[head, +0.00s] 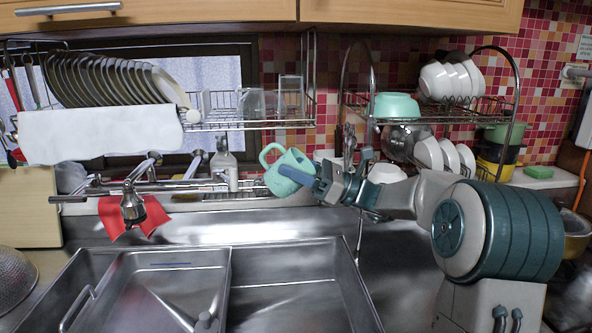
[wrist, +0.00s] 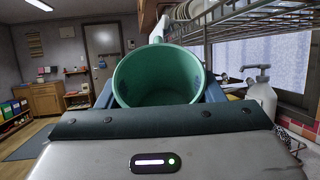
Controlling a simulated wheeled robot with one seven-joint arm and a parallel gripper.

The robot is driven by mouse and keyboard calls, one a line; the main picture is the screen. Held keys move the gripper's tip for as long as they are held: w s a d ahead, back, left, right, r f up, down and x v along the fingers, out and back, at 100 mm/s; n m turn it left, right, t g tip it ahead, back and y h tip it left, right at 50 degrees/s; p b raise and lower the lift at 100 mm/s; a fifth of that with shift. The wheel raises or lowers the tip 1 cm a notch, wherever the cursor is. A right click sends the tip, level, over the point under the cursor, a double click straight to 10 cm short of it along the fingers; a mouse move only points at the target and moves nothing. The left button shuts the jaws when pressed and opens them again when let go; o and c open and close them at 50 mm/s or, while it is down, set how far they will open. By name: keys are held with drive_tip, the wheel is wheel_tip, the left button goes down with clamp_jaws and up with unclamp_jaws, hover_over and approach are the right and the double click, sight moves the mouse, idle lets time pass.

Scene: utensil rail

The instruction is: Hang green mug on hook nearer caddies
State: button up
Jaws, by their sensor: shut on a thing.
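The green mug (head: 287,170) is held in the air in front of the sink's back edge, below the wire dish rack. Its handle (head: 267,153) points up and to the left in the head view. My gripper (head: 301,177) comes from the right and is shut on the mug, with a blue finger across its side. In the wrist view the open mouth of the mug (wrist: 158,78) faces the camera, between the blue fingers, and the inside looks empty. I cannot make out the hooks or the caddies clearly in either view.
The wire rack (head: 262,124) with plates and glasses hangs above and left of the mug. A soap bottle (head: 223,165) and the faucet (head: 133,203) stand to the left. A second rack (head: 430,114) with bowls is at right. The sink (head: 290,290) lies below.

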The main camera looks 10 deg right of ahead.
drive_tip(key=shift+w+f+p, duration=0.2)
drive_tip(key=shift+w+p, duration=0.1)
drive_tip(key=shift+w, duration=0.85)
drive_tip(key=shift+w+f+p, duration=0.15)
drive_tip(key=shift+w+p, duration=0.1)
drive_tip(key=shift+w, duration=0.85)
drive_tip(key=o, duration=1.4)
drive_tip(key=shift+f, duration=0.1)
drive_tip(key=shift+o, duration=0.2)
drive_tip(key=s, duration=1)
